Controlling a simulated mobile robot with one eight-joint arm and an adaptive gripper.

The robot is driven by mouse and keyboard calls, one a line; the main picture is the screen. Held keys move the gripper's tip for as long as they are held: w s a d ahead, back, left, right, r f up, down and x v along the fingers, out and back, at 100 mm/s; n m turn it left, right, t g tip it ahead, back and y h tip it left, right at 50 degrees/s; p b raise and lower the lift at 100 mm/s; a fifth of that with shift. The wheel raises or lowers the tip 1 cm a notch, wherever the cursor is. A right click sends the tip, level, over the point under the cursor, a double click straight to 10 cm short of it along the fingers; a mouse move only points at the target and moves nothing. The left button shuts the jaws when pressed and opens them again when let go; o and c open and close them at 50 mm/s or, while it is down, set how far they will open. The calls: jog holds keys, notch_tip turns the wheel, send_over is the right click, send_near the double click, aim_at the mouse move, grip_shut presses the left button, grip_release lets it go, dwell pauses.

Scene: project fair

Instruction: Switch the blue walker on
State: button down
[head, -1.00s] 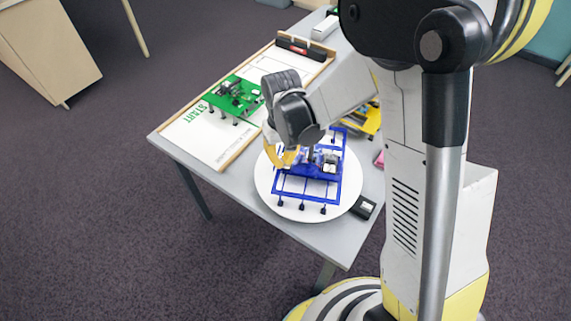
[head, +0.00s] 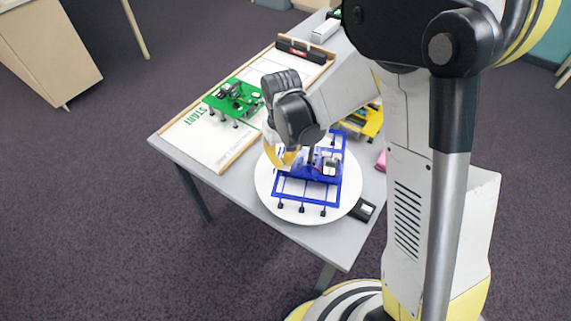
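The blue walker (head: 316,189) stands on a white round disc (head: 266,185) near the table's front corner. It has a flat blue frame with several dark-footed legs and a raised middle part carrying a small white block (head: 329,165). My gripper (head: 290,158) points down over the walker's back left part, close to its raised middle. Its fingertips are partly hidden by my wrist and blend with the walker, so I cannot tell whether they touch it or whether they are open. The walker's switch is too small to make out.
A green walker (head: 234,98) stands on the white board marked START (head: 214,150) at the left. A yellow walker (head: 364,121) is behind my arm. A small black box (head: 363,210) lies right of the disc. A pink item (head: 381,160) shows beside my arm.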

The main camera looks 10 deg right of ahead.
jog(key=shift+r+p, duration=1.55)
jog(key=shift+r, duration=1.05)
jog(key=shift+r, duration=0.1)
jog(key=s+d+r+m+t+b, duration=0.1)
jog(key=s+d+r+m+t, duration=0.2)
jog(key=s+d+r+t, duration=0.4)
jog(key=s+d+r, duration=0.3)
jog(key=s+r, duration=0.4)
jog(key=r, duration=0.2)
jog(key=shift+b, duration=0.4)
jog(key=shift+f, duration=0.1)
